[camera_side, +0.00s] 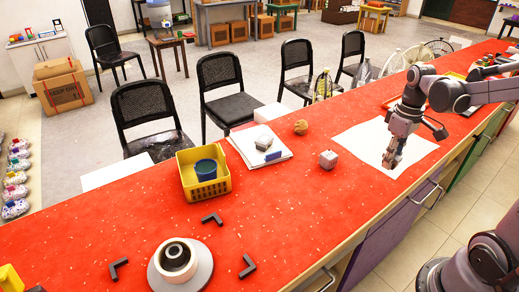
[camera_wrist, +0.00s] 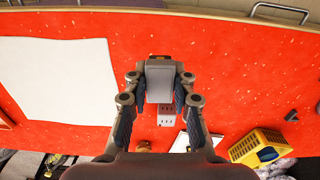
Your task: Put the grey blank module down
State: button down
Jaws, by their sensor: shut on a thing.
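My gripper (camera_side: 392,161) is low over the red counter at the right in the side view, overlapping the edge of a white sheet (camera_side: 357,143). In the wrist view my gripper (camera_wrist: 160,78) is shut on the grey blank module (camera_wrist: 160,82), a plain grey block between its two fingers. In the side view the module is hard to tell apart from the fingertips. I cannot tell whether it touches the counter.
A yellow basket (camera_side: 205,188) with a blue cup (camera_side: 206,170), papers (camera_side: 257,147), a brown lump (camera_side: 301,127), black corner pieces (camera_side: 212,219) and a round white-and-black object (camera_side: 178,262) lie further left. Bare red counter lies between the cube and the front edge.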

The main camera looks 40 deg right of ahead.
jog(key=s+d, duration=0.2)
jog(key=s, duration=0.2)
send_over(356, 194)
notch_tip(356, 194, down, 7)
jog(key=shift+f, duration=2.2)
jog(key=c, duration=1.1)
grip_release()
jog(key=shift+f, duration=0.1)
